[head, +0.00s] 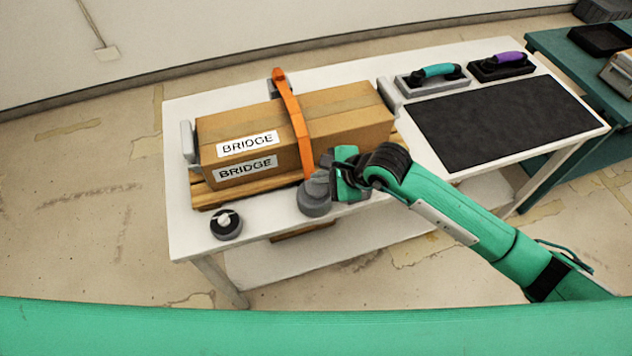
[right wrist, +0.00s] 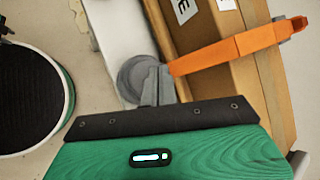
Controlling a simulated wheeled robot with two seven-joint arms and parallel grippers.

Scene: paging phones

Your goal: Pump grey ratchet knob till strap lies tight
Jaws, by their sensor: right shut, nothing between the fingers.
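A brown carton (head: 345,112) labelled BRIDGE lies on a wooden pallet (head: 215,196). An orange strap (head: 297,122) runs over the carton and down its front; at the back it stands up above the top edge. It also shows in the right wrist view (right wrist: 225,50). The grey ratchet knob (head: 314,200) is round and sits at the table's front edge below the strap; it is partly hidden behind my fingers in the right wrist view (right wrist: 135,75). My right gripper (head: 322,178) is shut and empty, its fingertips at the knob; contact is unclear. My left gripper is out of view.
A dark round knob (head: 226,224) with a white top stands at the front left of the white table (head: 183,128). A black mat (head: 505,120) lies on the right. Behind it are blocks with turquoise (head: 439,71) and purple (head: 509,57) handles. A teal table (head: 570,62) stands far right.

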